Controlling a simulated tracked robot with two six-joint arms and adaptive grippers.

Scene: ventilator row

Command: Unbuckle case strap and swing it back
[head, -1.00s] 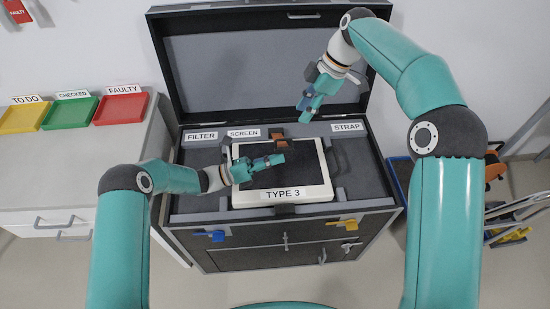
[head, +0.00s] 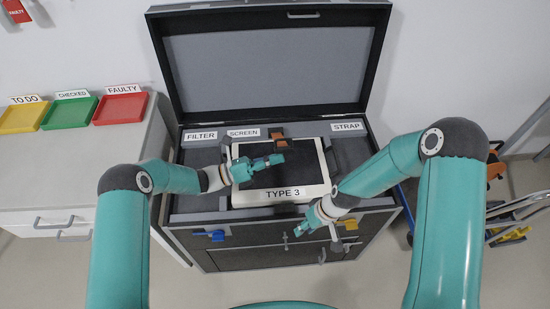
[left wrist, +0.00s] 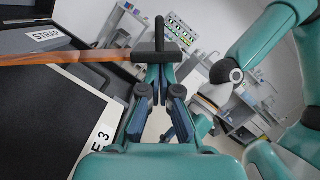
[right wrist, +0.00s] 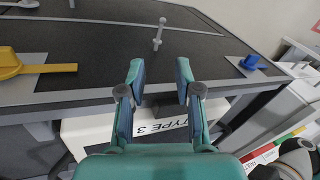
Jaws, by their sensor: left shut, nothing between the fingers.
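An open dark case (head: 195,203) holds a pale device marked TYPE 3 (head: 240,197) with a dark top. An orange strap (head: 282,144) shows with dark fittings at the device's back edge. In the left wrist view the orange strap (left wrist: 60,57) runs across to a dark bar (left wrist: 150,56) just beyond my left fingertips; I cannot tell whether they touch. My left gripper (head: 274,160) is shut and empty above the device.
The case lid (head: 270,70) stands open behind. A blue latch (head: 214,236) and a yellow latch (right wrist: 35,66) sit on the case front. Yellow, green and red trays (head: 122,108) lie on the left counter. A trolley (head: 520,215) stands at the right.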

